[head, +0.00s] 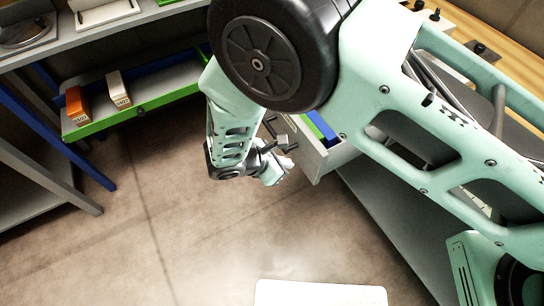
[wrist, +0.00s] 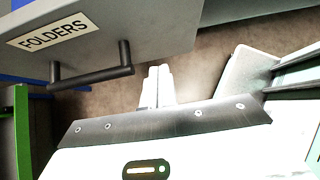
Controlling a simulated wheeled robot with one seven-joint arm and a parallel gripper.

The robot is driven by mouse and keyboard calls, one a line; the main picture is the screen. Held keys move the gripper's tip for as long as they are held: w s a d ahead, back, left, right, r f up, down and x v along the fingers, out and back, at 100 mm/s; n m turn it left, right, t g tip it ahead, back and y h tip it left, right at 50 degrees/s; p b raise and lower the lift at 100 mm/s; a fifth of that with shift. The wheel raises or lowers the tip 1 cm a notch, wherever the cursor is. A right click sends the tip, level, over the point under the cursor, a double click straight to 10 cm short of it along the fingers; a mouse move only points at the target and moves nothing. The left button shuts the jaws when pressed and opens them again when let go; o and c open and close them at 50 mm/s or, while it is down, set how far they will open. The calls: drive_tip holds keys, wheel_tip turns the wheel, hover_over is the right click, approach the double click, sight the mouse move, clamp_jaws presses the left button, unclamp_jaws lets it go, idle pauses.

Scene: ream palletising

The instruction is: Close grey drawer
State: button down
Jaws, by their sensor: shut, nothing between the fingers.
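The grey drawer (head: 322,157) stands pulled out of the workbench, with green and blue folders showing inside. In the wrist view its grey front (wrist: 150,25) bears a "FOLDERS" label (wrist: 45,33) and a dark bar handle (wrist: 92,76). My gripper (head: 284,174) is low in front of the drawer, close to its front. In the wrist view my gripper's two pale fingers (wrist: 159,70) are together and empty, to the right of the handle and apart from it. My arm hides part of the drawer and bench in the head view.
A shelf with a green front edge (head: 140,112) holds an orange box (head: 76,105) and a white box (head: 118,89) at the left. A white panel (head: 320,293) shows at the bottom. The tiled floor (head: 180,220) between is clear.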

sight(305, 157)
drive_tip(key=w+d, duration=0.1)
drive_tip(key=w+d+p, duration=0.1)
drive_tip(key=d, duration=0.1)
drive_tip(key=shift+w+d, duration=0.1)
drive_tip(key=shift+d, duration=0.05)
drive_tip(key=shift+w+d, duration=0.1)
drive_tip(key=w+d+b, duration=0.1)
drive_tip(key=w+d, duration=0.4)
drive_tip(key=d, duration=0.2)
drive_tip(key=w+d+b, duration=0.2)
drive_tip(key=w+d, duration=0.2)
drive_tip(key=d, duration=0.3)
drive_tip(key=w+d+b, duration=0.1)
drive_tip(key=w+d, duration=0.4)
drive_tip(key=d, duration=0.2)
drive_tip(key=shift+w+d, duration=0.3)
drive_tip(key=shift+d, duration=0.1)
drive_tip(key=shift+w+d+r, duration=0.15)
drive_tip(key=shift+w+d, duration=0.25)
drive_tip(key=shift+d, duration=0.2)
drive_tip(key=shift+d, duration=0.1)
